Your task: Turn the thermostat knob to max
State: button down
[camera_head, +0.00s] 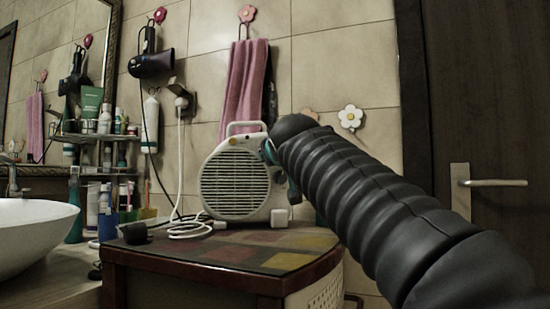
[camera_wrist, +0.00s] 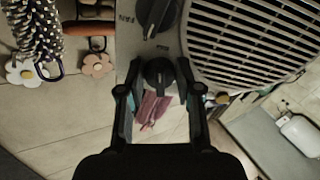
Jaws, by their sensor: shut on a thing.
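The white fan heater (camera_head: 207,205) stands upright on the cabinet in the head view, its round grille facing forward. In the wrist view the heater's panel (camera_wrist: 172,48) carries two dark knobs. One knob (camera_wrist: 158,14) with small printing beside it is at the top edge. The other knob (camera_wrist: 158,73) is between my fingertips. My gripper (camera_wrist: 158,66) is shut on this lower knob, one finger on each side. In the head view my arm hides the knobs and most of my gripper.
The cabinet top (camera_head: 235,253) has a patterned surface, with the white cord (camera_head: 190,229) coiled left of the heater. A pink towel (camera_head: 243,90) hangs behind it. A basin (camera_head: 35,235) and several bottles are at left. A dark door (camera_head: 490,100) is at right.

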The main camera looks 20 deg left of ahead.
jog(key=shift+f+m, duration=0.1)
jog(key=shift+m, duration=0.5)
jog(key=c, duration=0.8)
grip_release()
jog(key=shift+a, duration=0.1)
jog(key=v, duration=1.2)
